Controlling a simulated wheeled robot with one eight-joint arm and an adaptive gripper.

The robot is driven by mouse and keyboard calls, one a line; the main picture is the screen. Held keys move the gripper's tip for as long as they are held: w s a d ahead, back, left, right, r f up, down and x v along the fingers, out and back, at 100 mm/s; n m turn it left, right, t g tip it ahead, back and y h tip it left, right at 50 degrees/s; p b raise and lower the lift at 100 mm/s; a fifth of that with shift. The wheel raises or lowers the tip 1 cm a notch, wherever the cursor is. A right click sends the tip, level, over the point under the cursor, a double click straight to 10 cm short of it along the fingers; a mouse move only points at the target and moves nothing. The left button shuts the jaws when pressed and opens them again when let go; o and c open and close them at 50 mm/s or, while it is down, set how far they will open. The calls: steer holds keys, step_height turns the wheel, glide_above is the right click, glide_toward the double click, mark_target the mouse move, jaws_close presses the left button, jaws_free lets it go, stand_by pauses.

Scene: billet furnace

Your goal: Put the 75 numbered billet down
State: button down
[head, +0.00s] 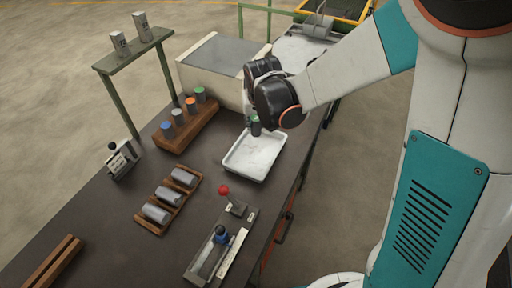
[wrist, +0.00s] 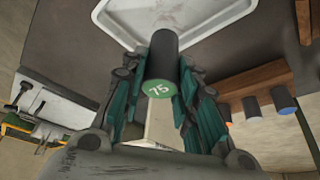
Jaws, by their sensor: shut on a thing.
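The 75 numbered billet (wrist: 163,58) is a dark grey cylinder with a green end marked "75" facing the wrist camera. My gripper (wrist: 164,68) is shut on it, one teal finger on each side. In the head view the billet (head: 255,129) shows as a small dark piece below my black gripper (head: 256,117), near the far edge of the white tray (head: 243,177). The billet looks roughly upright. I cannot tell whether its lower end touches the tray. The tray (wrist: 113,32) lies beyond the billet in the wrist view and its visible floor is empty.
A wooden rack (head: 184,137) with several colour-ended billets stands left of the tray. A lower wooden rack (head: 151,226) holds three lying grey billets. A pale box (head: 200,80) is behind. Bare dark bench lies between.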

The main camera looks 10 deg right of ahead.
steer(key=shift+f+b, duration=3.05)
steer(key=shift+f, duration=2)
steer(key=shift+f, duration=0.15)
steer(key=c, duration=1.2)
jaws_free()
steer(key=shift+c, duration=0.2)
steer(key=shift+r, duration=0.35)
steer(key=p+v, duration=0.4)
steer(key=v, duration=0.7)
steer(key=shift+s+r, duration=0.25)
steer(key=shift+r, duration=0.05)
